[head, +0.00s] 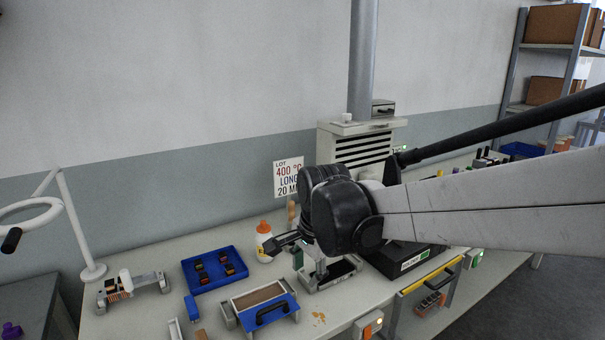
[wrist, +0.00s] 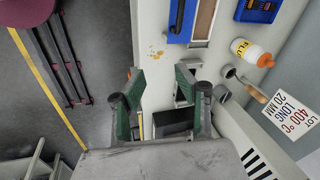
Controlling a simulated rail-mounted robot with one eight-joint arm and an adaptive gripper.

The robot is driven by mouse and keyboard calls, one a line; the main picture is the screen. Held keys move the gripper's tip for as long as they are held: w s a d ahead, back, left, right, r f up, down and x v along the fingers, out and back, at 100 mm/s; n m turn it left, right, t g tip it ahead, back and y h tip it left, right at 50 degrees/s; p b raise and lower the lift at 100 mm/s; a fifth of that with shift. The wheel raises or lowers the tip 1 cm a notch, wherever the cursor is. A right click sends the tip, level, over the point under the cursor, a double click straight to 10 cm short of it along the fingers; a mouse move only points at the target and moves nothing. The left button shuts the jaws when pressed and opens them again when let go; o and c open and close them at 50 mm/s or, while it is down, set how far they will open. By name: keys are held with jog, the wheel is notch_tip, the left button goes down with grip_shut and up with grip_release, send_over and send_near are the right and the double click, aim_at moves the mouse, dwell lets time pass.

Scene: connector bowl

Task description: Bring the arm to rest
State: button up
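My arm (head: 490,203) reaches in from the right in the head view and ends above the workbench (head: 345,308). My gripper (head: 283,243) shows there only in part, beside the dark wrist joint, above the bench. In the wrist view my gripper (wrist: 158,73) is open, with its two green-padded fingers apart. No held object shows between the fingers; the pale bench top and a dark box (wrist: 173,121) lie beyond them.
A lot sign (head: 288,179) hangs on the wall. A grey cabinet (head: 345,130) stands behind my arm. A ring lamp (head: 94,271) is at left.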

jog(key=s+d+r+n+t+h, duration=0.1)
jog(key=s+d+n+t, duration=0.3)
jog(key=s+d+n, duration=0.5)
jog(key=s+d, duration=1)
jog(key=shift+s+d, duration=0.2)
jog(key=shift+d, duration=0.1)
jog(key=shift+d+r, duration=0.1)
jog(key=shift+r, duration=0.05)
